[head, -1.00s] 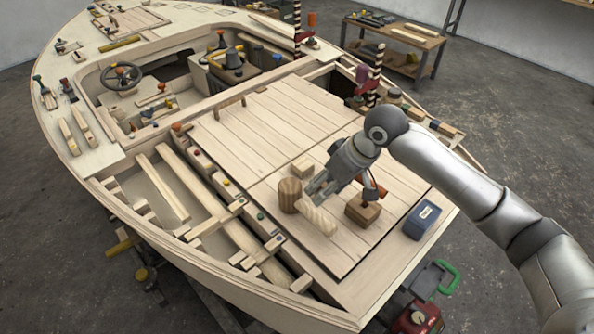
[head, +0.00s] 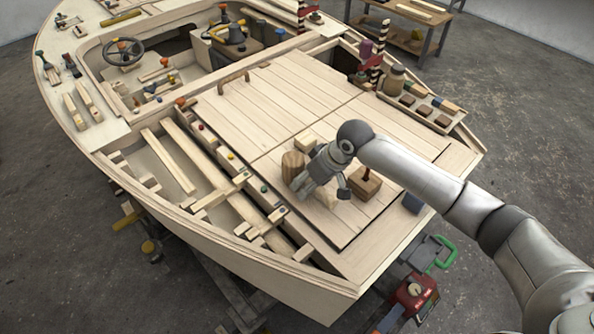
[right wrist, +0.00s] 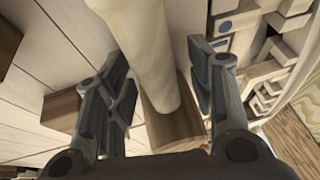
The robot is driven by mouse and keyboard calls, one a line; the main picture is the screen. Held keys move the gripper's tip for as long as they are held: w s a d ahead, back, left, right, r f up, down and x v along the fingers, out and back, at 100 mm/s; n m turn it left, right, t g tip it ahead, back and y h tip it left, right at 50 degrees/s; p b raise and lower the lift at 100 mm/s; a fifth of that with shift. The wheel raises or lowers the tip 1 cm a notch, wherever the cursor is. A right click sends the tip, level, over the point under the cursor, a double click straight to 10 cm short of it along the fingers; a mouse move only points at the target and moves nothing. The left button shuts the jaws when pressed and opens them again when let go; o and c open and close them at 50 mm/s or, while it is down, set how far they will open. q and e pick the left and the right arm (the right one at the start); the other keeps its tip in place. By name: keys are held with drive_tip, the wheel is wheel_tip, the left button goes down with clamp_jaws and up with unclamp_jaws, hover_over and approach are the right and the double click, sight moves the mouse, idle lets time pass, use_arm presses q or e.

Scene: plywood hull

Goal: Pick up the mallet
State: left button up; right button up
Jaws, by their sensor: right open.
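The fingers stand on either side of the handle with a gap visible; I cannot tell whether either touches. My left gripper is not in view.
A brown wooden block with a dark knob (head: 366,183) sits just right of my gripper. A blue box (head: 413,203) is partly hidden behind my arm. The hatch planks (head: 270,105) farther back are clear.

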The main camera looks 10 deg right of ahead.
clamp_jaws()
drive_tip(key=shift+r, duration=0.1)
drive_tip(key=shift+r, duration=0.1)
